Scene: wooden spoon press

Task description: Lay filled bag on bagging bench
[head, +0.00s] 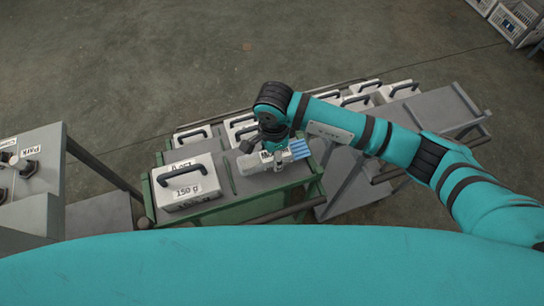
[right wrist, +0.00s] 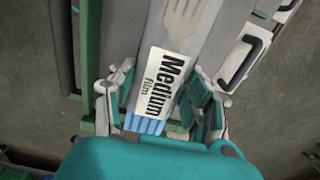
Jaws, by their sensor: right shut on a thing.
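A flat bag (head: 291,152) with a white "Medium Film" label and a blue striped end is in my right gripper (head: 272,158). In the right wrist view the bag (right wrist: 156,90) lies between the two fingers of my right gripper (right wrist: 160,100), which is shut on it. A pale fork shape shows beyond the label. The bag is over the right part of a green-framed bench (head: 243,180) with a grey top. I cannot tell whether it touches the top. My left gripper is not in view.
A white box (head: 187,182) marked "150 g" with a black handle stands on the bench's left. Several white handled boxes (head: 362,88) stand behind and on a grey table (head: 440,108) at right. A grey cabinet with knobs (head: 28,170) is at far left.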

